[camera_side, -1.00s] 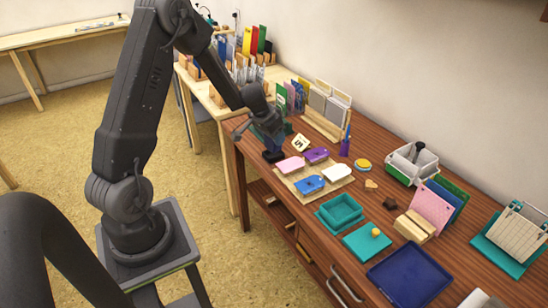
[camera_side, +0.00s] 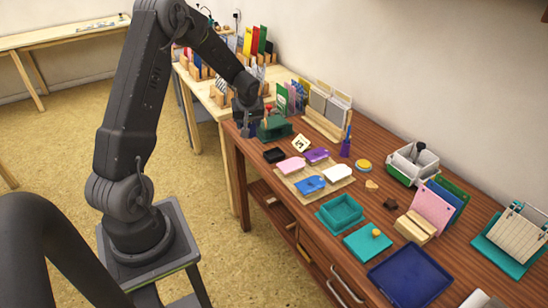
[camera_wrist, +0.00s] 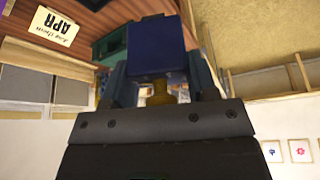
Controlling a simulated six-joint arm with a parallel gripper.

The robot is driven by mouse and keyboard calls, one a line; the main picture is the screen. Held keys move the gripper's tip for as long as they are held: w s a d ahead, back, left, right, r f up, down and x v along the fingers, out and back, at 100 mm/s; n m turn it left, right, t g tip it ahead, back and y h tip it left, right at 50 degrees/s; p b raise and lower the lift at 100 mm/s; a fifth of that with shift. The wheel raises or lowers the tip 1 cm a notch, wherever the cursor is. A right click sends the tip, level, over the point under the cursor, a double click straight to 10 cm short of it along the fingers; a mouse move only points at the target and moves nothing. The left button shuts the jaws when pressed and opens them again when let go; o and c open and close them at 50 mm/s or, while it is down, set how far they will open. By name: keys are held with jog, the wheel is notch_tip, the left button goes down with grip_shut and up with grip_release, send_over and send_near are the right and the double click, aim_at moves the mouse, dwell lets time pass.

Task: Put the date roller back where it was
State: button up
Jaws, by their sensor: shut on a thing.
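My gripper (camera_side: 248,122) is at the far left end of the wooden desk, beside a green stand (camera_side: 275,129). In the wrist view my gripper (camera_wrist: 158,86) is shut on the date roller (camera_wrist: 161,42), which shows as a dark blue block with a brass-coloured neck between the fingers. The roller is hard to make out in the side view. The black inkpad (camera_side: 274,155) lies in front of the stand, with nothing on it. The green stand also shows behind the roller in the wrist view (camera_wrist: 110,44). A small date card (camera_side: 301,143) stands right of the stand.
A beige mat (camera_side: 318,188) holds pink, purple, blue and white pads right of the inkpad. A teal tray (camera_side: 340,211) is nearer the front. The desk's left edge is close to my gripper.

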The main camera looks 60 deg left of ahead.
jog(key=w+f+n, duration=0.1)
jog(key=w+f, duration=0.1)
jog(key=w+d+f+n+g, duration=0.1)
jog(key=w+f, duration=0.1)
jog(key=w, duration=0.1)
jog(key=w+d+f+n, duration=0.1)
jog(key=w+f+n, duration=0.1)
jog(key=w, duration=0.1)
jog(key=shift+w+d+f+g, duration=0.2)
jog(key=shift+w+g, duration=0.05)
jog(key=shift+g, duration=0.05)
jog(key=shift+f, duration=1.9)
jog(key=shift+f, duration=0.15)
jog(key=o, duration=1)
